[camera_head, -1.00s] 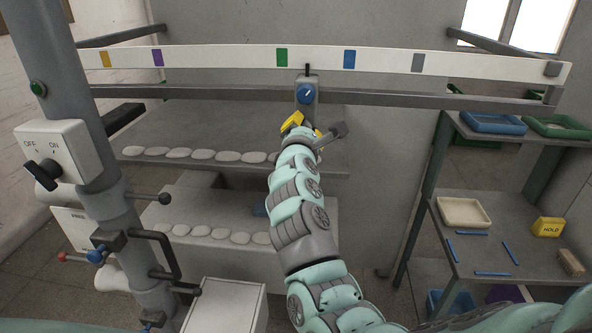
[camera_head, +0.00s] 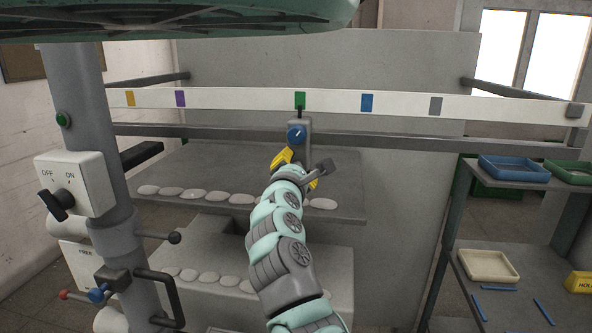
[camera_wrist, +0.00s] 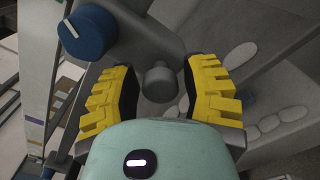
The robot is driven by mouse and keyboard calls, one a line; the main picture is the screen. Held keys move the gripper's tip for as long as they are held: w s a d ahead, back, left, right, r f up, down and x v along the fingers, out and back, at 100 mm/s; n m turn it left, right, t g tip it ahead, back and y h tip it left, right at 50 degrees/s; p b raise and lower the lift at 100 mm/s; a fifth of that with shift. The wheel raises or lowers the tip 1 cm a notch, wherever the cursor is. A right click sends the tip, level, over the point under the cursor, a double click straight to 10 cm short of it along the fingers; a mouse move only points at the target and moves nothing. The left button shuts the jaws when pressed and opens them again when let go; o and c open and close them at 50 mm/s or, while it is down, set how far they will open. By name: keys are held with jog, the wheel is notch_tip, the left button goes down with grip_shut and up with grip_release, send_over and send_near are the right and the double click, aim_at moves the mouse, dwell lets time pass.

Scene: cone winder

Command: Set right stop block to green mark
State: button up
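The stop block (camera_head: 299,152) is grey with a blue knob (camera_head: 297,135) and a thin dark pointer on top. It sits on the grey rail, and the pointer stands directly below the green mark (camera_head: 300,100) on the white strip. My gripper (camera_head: 298,170), with yellow finger pads, is just below the block. In the wrist view its pads stand apart on either side of a short grey post (camera_wrist: 160,83), with visible gaps to it. The blue knob also shows at upper left there (camera_wrist: 87,33). The green mark is not visible in the wrist view.
The white strip (camera_head: 240,99) also carries yellow, purple, blue and grey marks. An OFF/ON switch box (camera_head: 75,185) is on the column at left. A shelf with trays (camera_head: 488,266) stands at right. Pale oval pieces (camera_head: 241,199) line the shelves below the rail.

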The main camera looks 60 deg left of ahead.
jog(key=shift+o, duration=1.3)
jog(key=shift+s, duration=0.1)
jog(key=v, duration=1.2)
